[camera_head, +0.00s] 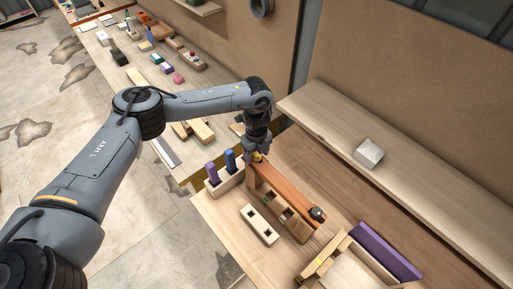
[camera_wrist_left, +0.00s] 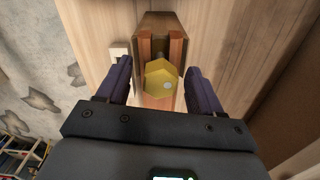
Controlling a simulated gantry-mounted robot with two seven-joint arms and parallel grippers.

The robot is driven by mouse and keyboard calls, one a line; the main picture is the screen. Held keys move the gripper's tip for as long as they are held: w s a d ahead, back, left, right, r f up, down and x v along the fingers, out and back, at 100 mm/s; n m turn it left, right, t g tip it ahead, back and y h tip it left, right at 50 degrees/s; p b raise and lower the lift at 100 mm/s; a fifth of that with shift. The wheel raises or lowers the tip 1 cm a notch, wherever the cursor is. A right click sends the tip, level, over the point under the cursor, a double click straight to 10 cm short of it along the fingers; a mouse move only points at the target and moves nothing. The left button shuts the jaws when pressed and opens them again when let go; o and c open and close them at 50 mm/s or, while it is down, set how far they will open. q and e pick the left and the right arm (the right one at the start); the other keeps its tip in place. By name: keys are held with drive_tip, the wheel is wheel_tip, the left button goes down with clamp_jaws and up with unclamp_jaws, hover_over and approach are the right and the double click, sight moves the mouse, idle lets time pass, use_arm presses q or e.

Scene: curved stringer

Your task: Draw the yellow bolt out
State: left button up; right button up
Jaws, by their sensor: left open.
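The yellow bolt (camera_wrist_left: 160,84) shows its hexagonal head in the left wrist view, at the near end of the reddish-brown wooden stringer (camera_wrist_left: 174,50). In the head view a bit of the yellow bolt (camera_head: 258,157) shows at the stringer's (camera_head: 285,195) far end, just under my left gripper (camera_head: 256,151). My left gripper (camera_wrist_left: 159,72) is open, with one dark finger on each side of the bolt head and a gap on both sides. The bolt's shaft is mostly hidden behind its head. My right gripper is not in view.
A pale block with purple and blue pegs (camera_head: 224,180) stands left of the stringer. A pale block with holes (camera_head: 259,225) lies in front. A dark round knob (camera_head: 317,213) sits at the stringer's near end. A white box (camera_head: 368,154) stands on the shelf (camera_head: 420,175) to the right.

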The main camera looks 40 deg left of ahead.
use_arm(q)
drive_tip(key=shift+f, duration=0.25)
drive_tip(key=c, duration=1.2)
drive_tip(key=n+p, duration=0.2)
drive_tip(key=p, duration=0.1)
drive_tip(key=shift+s+r, duration=0.1)
drive_tip(key=shift+r, duration=0.2)
drive_tip(key=shift+f+n, duration=0.1)
drive_tip(key=shift+n, duration=0.4)
drive_tip(key=shift+f, duration=0.1)
drive_tip(key=shift+n, duration=0.3)
